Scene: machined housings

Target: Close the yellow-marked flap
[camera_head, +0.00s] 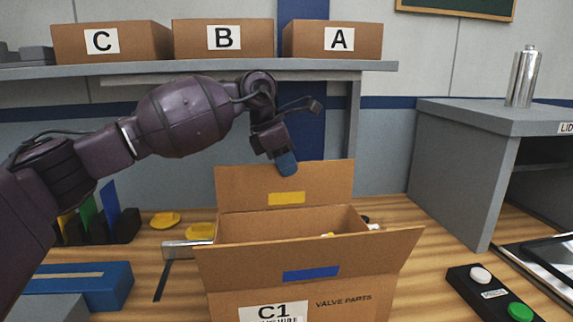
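A cardboard box (330,303) labelled C1 VALVE PARTS stands on the wooden table. Its yellow-marked flap (245,190) stands up at the far side, with a yellow strip near its middle. The near flap (350,260), with a blue strip, is folded outward toward me. The box is open on top and its inside is mostly hidden. My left gripper (287,164) points down at the top edge of the yellow-marked flap. Its blue fingertip overlaps that edge; I cannot tell whether it touches. Only one fingertip shows clearly. My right gripper is not in view.
Boxes C (70,45), B (195,40) and A (300,42) stand on a grey shelf (160,70) behind. Yellow parts (165,220) and a blue block (105,283) lie left. A button box (493,297) and grey bench (450,180) are right.

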